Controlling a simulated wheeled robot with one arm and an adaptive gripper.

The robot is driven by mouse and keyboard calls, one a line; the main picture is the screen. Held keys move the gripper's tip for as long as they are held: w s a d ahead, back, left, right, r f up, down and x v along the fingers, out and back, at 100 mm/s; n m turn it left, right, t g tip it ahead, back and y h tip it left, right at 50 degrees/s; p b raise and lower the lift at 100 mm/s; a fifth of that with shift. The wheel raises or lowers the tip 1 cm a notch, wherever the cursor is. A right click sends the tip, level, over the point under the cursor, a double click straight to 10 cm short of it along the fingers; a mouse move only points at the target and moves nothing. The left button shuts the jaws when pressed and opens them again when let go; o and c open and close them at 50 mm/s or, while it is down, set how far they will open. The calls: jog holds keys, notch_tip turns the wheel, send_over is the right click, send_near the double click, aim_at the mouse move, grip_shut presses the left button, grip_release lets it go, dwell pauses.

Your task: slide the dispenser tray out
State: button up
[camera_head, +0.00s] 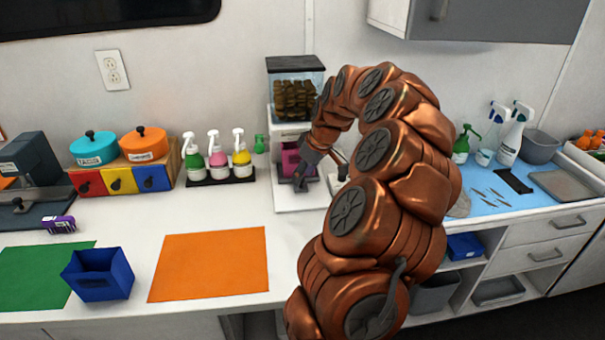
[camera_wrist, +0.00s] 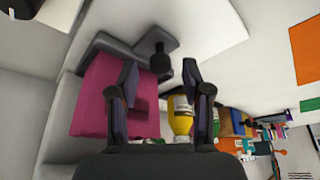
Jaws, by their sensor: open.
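The dispenser (camera_head: 294,90) is a clear, dark-lidded hopper of brown pieces on a white stand against the back wall. A magenta container (camera_head: 289,158) sits low in its front; it fills the left of the wrist view (camera_wrist: 95,95). Beside it in the wrist view is a dark grey tray (camera_wrist: 108,43) with a dark knob (camera_wrist: 161,62). My gripper (camera_head: 300,178) is at the stand's front. In the wrist view its fingers (camera_wrist: 160,70) are open and apart, with the knob showing between their tips; I cannot tell whether either touches it. My arm hides the stand's right side.
Spray bottles (camera_head: 217,160) stand in a black rack left of the dispenser. An orange mat (camera_head: 210,264) and a blue bin (camera_head: 98,273) lie toward the counter's front. A blue mat (camera_head: 485,205) with tools is at right. Bare counter lies before the dispenser.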

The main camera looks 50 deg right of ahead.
jog(key=shift+w+f, duration=0.15)
jog(key=shift+f, duration=0.3)
grip_shut()
dwell(0.4)
